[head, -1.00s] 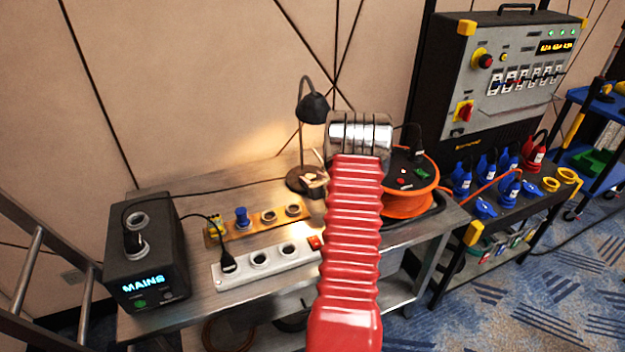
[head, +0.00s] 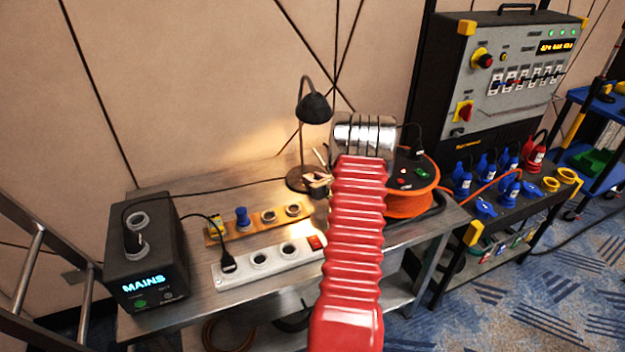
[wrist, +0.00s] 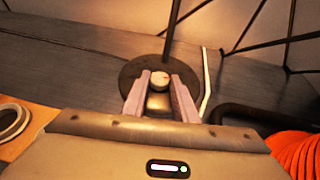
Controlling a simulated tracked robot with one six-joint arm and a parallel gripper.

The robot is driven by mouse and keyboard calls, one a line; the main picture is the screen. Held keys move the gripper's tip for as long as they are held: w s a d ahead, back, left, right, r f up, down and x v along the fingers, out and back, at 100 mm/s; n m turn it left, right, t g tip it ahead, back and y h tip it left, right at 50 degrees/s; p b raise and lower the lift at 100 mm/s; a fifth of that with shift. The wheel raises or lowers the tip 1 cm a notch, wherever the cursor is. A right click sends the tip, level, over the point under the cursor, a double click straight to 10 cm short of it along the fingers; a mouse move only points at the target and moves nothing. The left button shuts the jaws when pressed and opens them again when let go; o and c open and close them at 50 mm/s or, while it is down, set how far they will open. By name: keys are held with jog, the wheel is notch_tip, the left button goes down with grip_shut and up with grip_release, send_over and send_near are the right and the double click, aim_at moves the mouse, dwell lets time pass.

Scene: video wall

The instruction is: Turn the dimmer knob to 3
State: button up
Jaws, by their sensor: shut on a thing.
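The dimmer knob (wrist: 160,79) is a small pale round cap with a small mark on its top, on the dark round base (wrist: 130,73) of the desk lamp. My gripper (wrist: 160,88) has its two pinkish fingers on either side of the knob and is shut on it. In the head view my gripper (head: 317,182) is small beside the lamp base (head: 297,178), partly behind my red arm. The knob does not show clearly there. No scale numbers can be read in either view.
The black lamp (head: 313,107) rises behind the gripper. An orange cable reel (head: 412,204) stands right on the metal bench. A white power strip (head: 262,265), a wooden socket strip (head: 240,234) and the MAINS box (head: 145,258) are left.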

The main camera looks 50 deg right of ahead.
jog(key=shift+d+r+n+t+y, duration=0.1)
jog(key=shift+d+n+t+y, duration=0.15)
jog(key=shift+n+y, duration=0.6)
jog(key=o, duration=1)
jog(key=shift+o, duration=0.2)
jog(key=shift+s+a, duration=0.1)
jog(key=shift+s, duration=0.1)
jog(key=v, duration=1.3)
jog(key=shift+s, duration=0.25)
